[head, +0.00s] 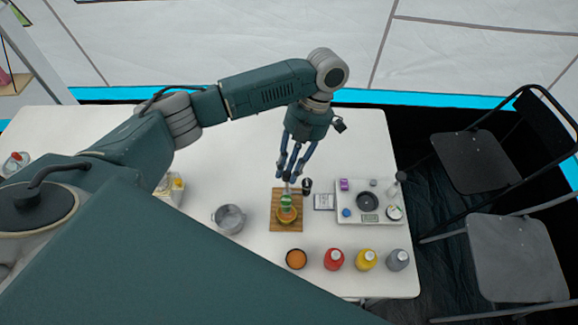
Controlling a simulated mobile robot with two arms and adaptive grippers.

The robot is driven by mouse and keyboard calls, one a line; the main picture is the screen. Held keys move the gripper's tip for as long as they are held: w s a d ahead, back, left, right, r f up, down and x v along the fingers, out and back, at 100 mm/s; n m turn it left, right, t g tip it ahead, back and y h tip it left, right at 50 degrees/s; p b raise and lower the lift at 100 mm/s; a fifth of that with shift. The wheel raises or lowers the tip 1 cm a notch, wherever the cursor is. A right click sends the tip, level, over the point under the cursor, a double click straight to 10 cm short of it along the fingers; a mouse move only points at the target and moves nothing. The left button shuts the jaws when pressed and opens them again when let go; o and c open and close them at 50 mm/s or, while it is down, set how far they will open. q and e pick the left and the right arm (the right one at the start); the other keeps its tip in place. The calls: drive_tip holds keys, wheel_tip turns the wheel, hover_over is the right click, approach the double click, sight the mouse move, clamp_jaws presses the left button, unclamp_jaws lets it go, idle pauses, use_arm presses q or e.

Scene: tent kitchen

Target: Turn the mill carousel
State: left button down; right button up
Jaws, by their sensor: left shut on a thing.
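A small round green-and-orange thing (286,210) sits on a wooden board (275,222) on the white table. It may be the mill carousel, but it is too small to tell. My left gripper (288,182) reaches down from above, at the back edge of the board. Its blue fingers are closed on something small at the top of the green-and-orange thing. The fingertips hide part of what they hold. My right gripper is not in view.
A small black cup (307,186) stands close right of the fingers. A white tray (383,220) with a dark round dish is further right. A metal pot (229,218) stands left.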

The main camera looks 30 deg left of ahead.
use_arm(q)
drive_tip(key=shift+s, duration=0.1)
drive_tip(key=c, duration=1.6)
unclamp_jaws()
drive_tip(key=shift+o, duration=0.2)
drive_tip(key=shift+s+r, duration=0.15)
drive_tip(key=shift+s, duration=0.05)
drive_tip(key=shift+w+r, duration=0.4)
drive_tip(key=v, duration=1.1)
drive_tip(key=shift+s+d, duration=0.15)
drive_tip(key=shift+d, duration=0.05)
